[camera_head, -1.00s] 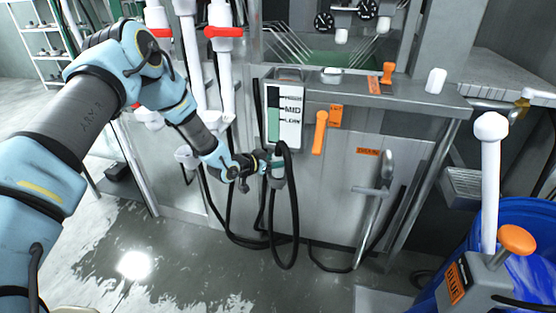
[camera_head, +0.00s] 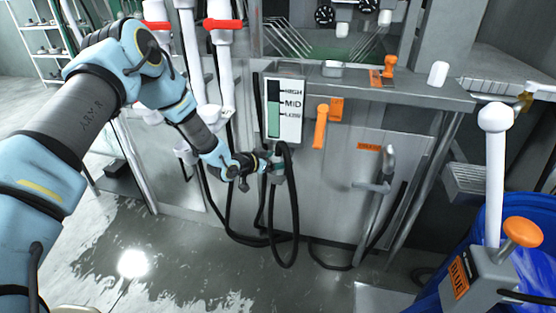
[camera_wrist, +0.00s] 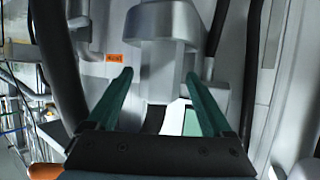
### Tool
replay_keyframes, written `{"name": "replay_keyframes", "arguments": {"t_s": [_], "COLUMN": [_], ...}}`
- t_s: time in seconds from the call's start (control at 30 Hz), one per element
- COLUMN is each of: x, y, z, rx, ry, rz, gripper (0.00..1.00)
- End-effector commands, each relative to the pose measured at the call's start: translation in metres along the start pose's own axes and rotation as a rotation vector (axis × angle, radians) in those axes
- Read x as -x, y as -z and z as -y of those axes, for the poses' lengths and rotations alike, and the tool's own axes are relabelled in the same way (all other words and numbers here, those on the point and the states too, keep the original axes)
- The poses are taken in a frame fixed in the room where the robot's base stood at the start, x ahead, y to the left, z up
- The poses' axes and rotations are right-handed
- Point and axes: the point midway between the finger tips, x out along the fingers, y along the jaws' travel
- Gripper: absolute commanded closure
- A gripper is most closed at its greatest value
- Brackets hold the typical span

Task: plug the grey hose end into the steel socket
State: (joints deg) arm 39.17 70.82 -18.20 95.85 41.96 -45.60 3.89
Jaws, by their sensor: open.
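My gripper (camera_head: 276,162) is at the front of the steel machine, below the level gauge. In the wrist view its two green fingers (camera_wrist: 158,95) are apart, on either side of a grey stepped cylinder (camera_wrist: 160,58), which looks like the hose end. I see no clear contact with either finger. A short black length (camera_wrist: 154,118) shows at its narrow end. In the head view a black hose (camera_head: 293,215) rises beside my gripper and hangs in a long loop. I cannot tell which part is the steel socket, or whether the grey end sits in it.
The level gauge (camera_head: 284,110) and an orange lever (camera_head: 320,127) are on the machine above my gripper. A curved steel pipe handle (camera_head: 380,195) is to the right. White pipes with red handles (camera_head: 223,23) stand at the left. A blue barrel (camera_head: 540,245) is at the right.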

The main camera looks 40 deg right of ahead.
Motion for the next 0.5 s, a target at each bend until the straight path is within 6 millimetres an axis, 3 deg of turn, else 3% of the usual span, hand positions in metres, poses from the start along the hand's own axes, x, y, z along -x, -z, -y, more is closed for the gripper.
{"name": "replay_keyframes", "arguments": {"t_s": [0.27,0.5], "x": [0.004,0.042], "y": [-0.002,-0.003], "z": [0.000,0.001], "rx": [0.001,0.001], "ry": [0.000,0.001], "rz": [0.002,0.002], "gripper": [0.16,0.16]}}
